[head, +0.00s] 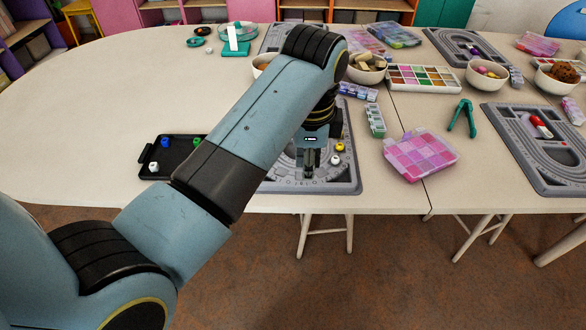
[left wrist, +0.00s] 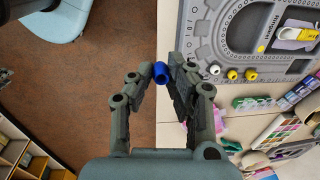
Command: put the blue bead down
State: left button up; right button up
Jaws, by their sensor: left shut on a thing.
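My left gripper (head: 310,165) is over the front part of the grey bead board (head: 345,182). In the left wrist view my left gripper (left wrist: 160,78) is shut on a blue bead (left wrist: 160,72), held between its fingertips. The held bead cannot be made out in the head view. A white bead (head: 335,160) and a yellow bead (head: 340,147) sit on the board just right of the gripper. In the left wrist view a white bead (left wrist: 214,70) and a yellow bead (left wrist: 232,74) line up on the board (left wrist: 200,25). My right gripper is not in view.
A black tray (head: 150,172) left of the board holds blue (head: 165,142), green (head: 197,140) and white (head: 153,167) beads, partly behind my arm. A pink compartment box (head: 420,155) and green pliers (head: 462,118) lie to the right. The table's front edge is close to the board.

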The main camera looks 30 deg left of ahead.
pick_arm(q)
jog(key=w+a+f, duration=0.1)
jog(key=a+f, duration=0.1)
jog(key=a, duration=0.1)
jog(key=b, duration=0.1)
send_over(282, 172)
notch_tip(282, 172, down, 5)
jog(key=shift+s+d, duration=0.1)
jog(key=shift+d, duration=0.05)
jog(key=shift+f+b, duration=0.4)
jog(key=shift+f, duration=1.65)
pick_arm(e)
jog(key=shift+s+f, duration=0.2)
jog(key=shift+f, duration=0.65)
